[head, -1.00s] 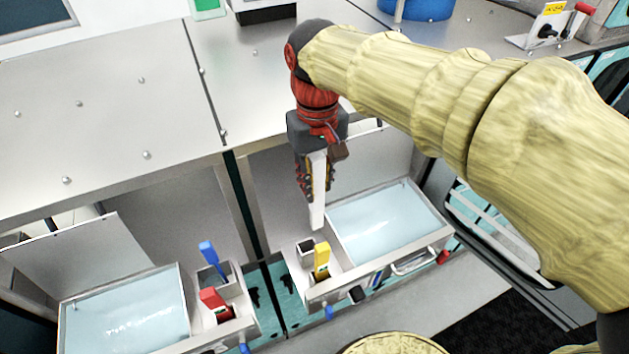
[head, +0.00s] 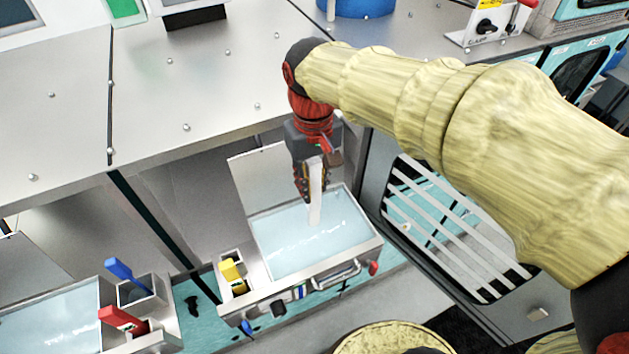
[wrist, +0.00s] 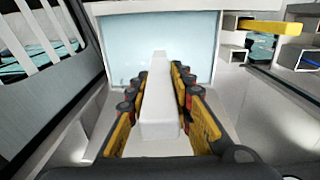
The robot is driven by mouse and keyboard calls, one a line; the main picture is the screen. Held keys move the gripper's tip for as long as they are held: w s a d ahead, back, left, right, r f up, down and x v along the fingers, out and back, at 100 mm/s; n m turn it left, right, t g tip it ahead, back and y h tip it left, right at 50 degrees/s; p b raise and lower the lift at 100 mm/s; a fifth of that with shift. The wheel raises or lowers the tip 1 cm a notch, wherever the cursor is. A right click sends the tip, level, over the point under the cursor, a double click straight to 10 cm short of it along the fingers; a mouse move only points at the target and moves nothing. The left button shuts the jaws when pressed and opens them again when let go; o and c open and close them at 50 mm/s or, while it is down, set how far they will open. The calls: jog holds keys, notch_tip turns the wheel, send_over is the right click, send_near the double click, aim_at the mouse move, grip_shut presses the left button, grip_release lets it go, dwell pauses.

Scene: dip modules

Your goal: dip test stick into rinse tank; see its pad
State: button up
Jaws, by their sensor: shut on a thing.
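A white test stick (head: 315,200) hangs from my gripper (head: 311,190), pointing down and nearly upright. My gripper is shut on its upper part; both fingers (wrist: 160,82) flank the stick (wrist: 158,112) in the wrist view. The stick's lower end lies over the water of the right tank (head: 377,247), in the middle of the basin. I cannot tell whether the tip touches the water. No coloured pad shows on the visible stick. The tank water (wrist: 120,50) also shows ahead of the stick in the wrist view. I cannot tell which tank is the rinse tank.
A yellow-handled tool (head: 230,270) stands in a holder left of this tank. Another tank (head: 100,290) at lower left has blue (head: 124,270) and red (head: 118,318) handles beside it. A raised lid (head: 262,180) stands behind the right tank. A striped rack (head: 440,220) is to the right.

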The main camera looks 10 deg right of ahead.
aim_at(314, 217)
notch_tip(314, 217, down, 3)
jog(key=shift+d+r+b, duration=0.1)
jog(key=shift+d+b, duration=0.05)
jog(key=shift+b, duration=0.65)
jog(key=shift+f+b, duration=0.45)
jog(key=shift+f, duration=0.25)
jog(key=shift+f+b, duration=2.7)
jog(key=shift+f, duration=1.9)
jog(key=shift+r+p, duration=5.25)
jog(key=shift+r, duration=2.15)
